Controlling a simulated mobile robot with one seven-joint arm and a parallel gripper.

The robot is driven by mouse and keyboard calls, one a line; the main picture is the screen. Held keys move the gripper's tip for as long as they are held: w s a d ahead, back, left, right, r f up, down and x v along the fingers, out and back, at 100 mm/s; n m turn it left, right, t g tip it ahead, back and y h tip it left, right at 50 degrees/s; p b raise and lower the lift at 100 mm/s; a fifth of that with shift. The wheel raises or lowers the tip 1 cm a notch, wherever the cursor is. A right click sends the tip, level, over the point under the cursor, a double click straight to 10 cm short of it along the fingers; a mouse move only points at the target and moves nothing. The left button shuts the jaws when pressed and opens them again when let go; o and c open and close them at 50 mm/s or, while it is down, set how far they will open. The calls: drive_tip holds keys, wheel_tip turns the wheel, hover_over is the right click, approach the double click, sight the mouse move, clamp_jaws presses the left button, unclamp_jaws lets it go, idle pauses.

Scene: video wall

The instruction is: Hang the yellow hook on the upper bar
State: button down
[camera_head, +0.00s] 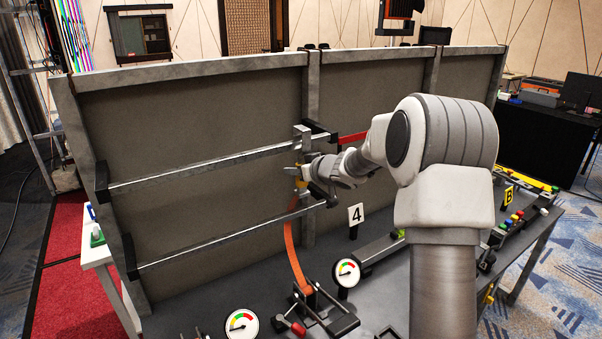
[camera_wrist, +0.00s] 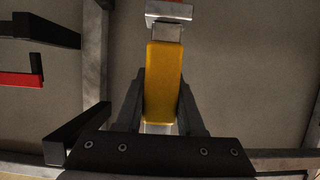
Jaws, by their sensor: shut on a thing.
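The yellow hook (camera_wrist: 163,82) is between the fingers of my gripper (camera_wrist: 160,118) in the wrist view, with a silver metal end (camera_wrist: 168,13) beyond it. In the head view my gripper (camera_head: 310,174) is at the right end of the upper bar (camera_head: 205,166), by the panel's middle post. A small yellow part of the hook (camera_head: 300,181) shows there, just below the bar's level. A silver piece stands upright at the bar's end; I cannot tell whether the hook's metal end rests on the bar. An orange strap (camera_head: 291,255) runs from near the gripper down to the table.
A lower bar (camera_head: 220,238) runs below the upper one. A red bar (camera_head: 352,137) on a black bracket is right of the post.

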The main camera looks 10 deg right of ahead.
drive_tip(key=shift+w+a+f+b, duration=0.1)
drive_tip(key=shift+w+f+b, duration=0.2)
drive_tip(key=shift+f+b, duration=0.25)
drive_tip(key=shift+w+a+f+b, duration=0.1)
drive_tip(key=shift+w+f+b, duration=0.2)
drive_tip(key=shift+f, duration=0.4)
drive_tip(key=shift+c, duration=2.2)
unclamp_jaws()
